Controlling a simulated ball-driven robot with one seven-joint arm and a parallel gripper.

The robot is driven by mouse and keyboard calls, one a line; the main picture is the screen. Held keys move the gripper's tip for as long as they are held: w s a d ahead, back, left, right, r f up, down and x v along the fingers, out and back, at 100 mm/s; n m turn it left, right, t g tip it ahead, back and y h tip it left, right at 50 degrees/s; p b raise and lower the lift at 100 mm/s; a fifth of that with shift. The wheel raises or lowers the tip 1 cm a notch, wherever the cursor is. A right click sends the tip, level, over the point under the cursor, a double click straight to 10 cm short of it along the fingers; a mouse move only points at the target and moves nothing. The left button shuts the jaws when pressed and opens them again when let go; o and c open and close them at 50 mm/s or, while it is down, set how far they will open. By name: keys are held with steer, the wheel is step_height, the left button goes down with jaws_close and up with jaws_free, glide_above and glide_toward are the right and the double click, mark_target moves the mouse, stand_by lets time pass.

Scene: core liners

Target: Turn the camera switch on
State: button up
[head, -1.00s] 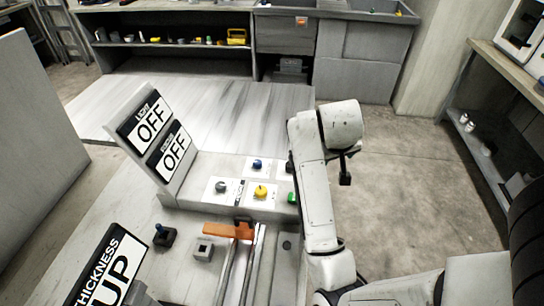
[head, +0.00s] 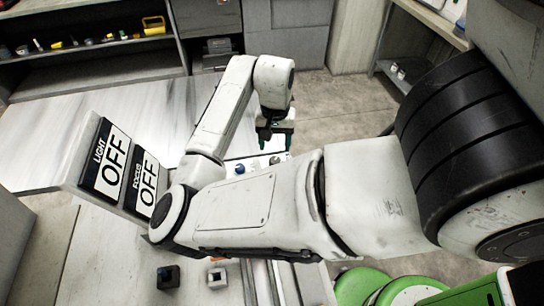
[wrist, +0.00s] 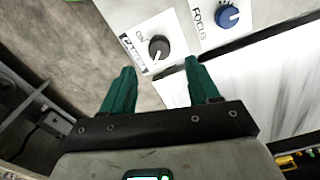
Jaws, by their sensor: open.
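The camera switch is a dark round knob (wrist: 159,48) on a white plate marked ON, with a partly readable label, in the wrist view. My gripper (wrist: 161,68) is open, its two green fingers apart and empty. The knob shows just beyond and between the fingertips, apparently not touched. In the head view my gripper (head: 275,137) points down above the back right of the panel. A dark knob (head: 274,160) shows just below it there.
A blue FOCUS knob (wrist: 227,16) sits beside the camera switch. Signs reading LIGHT OFF (head: 112,160) and FOCUS OFF (head: 146,186) stand at the panel's left. My arm hides much of the panel. Green round objects (head: 385,290) are at the lower right.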

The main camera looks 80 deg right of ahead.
mark_target(275, 160)
step_height(275, 160, down, 7)
steer(key=shift+f+p, duration=0.2)
steer(key=shift+p, duration=0.1)
steer(key=c, duration=1)
